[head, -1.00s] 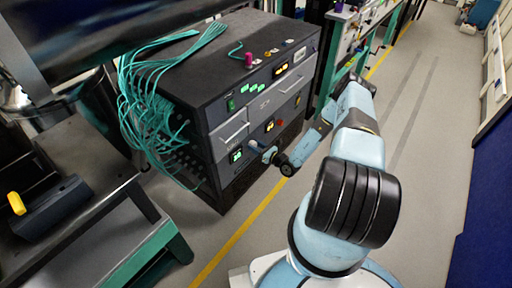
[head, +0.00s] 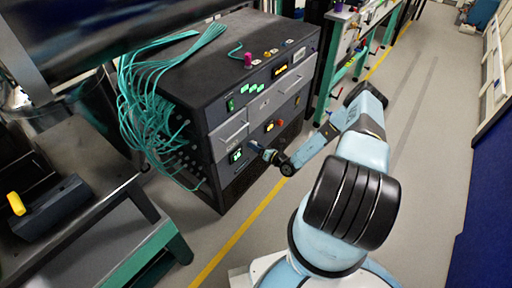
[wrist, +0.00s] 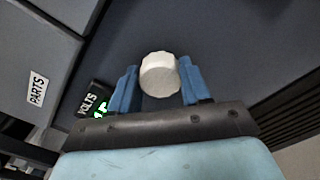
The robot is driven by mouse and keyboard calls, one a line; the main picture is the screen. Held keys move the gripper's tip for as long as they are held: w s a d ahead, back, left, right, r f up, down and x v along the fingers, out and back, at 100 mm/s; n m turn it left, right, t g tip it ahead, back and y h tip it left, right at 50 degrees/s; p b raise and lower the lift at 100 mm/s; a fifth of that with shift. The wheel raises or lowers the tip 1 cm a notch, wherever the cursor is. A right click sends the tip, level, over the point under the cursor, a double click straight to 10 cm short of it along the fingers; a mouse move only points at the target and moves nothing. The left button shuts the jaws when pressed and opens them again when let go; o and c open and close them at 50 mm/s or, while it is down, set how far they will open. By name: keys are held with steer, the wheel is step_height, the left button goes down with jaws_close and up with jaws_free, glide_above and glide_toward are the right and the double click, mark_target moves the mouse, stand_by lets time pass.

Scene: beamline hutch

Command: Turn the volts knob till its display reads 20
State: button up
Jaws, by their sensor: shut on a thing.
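The volts knob (wrist: 160,75) is a pale, ridged round knob on the dark front panel of the rack cabinet. In the wrist view it sits between the two blue fingers of my gripper (wrist: 160,84), which is shut on it. The volts display (wrist: 99,113) shows lit green digits beside the left finger, under a label reading VOLTS; it is partly cut off by my gripper and I cannot read the number. In the head view the display (head: 236,156) is a small green patch, and my gripper (head: 256,148) reaches the panel just right of it.
A drawer labelled PARTS (wrist: 37,89) is beside the panel in the wrist view. Teal cables (head: 150,110) hang down the cabinet's left side. A bench (head: 70,150) stands at left. The floor right of the cabinet is clear.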

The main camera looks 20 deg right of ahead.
steer(key=shift+w+d+r, duration=0.3)
steer(key=shift+w, duration=0.15)
steer(key=o, duration=0.8)
steer(key=shift+c, duration=0.2)
steer(key=o, duration=0.3)
steer(key=shift+s+a+f, duration=0.1)
steer(key=shift+a, duration=0.05)
steer(key=shift+s, duration=0.1)
steer(key=shift+f, duration=0.1)
steer(key=v, duration=1.3)
steer(key=shift+s+d, duration=0.25)
steer(key=shift+s, duration=0.1)
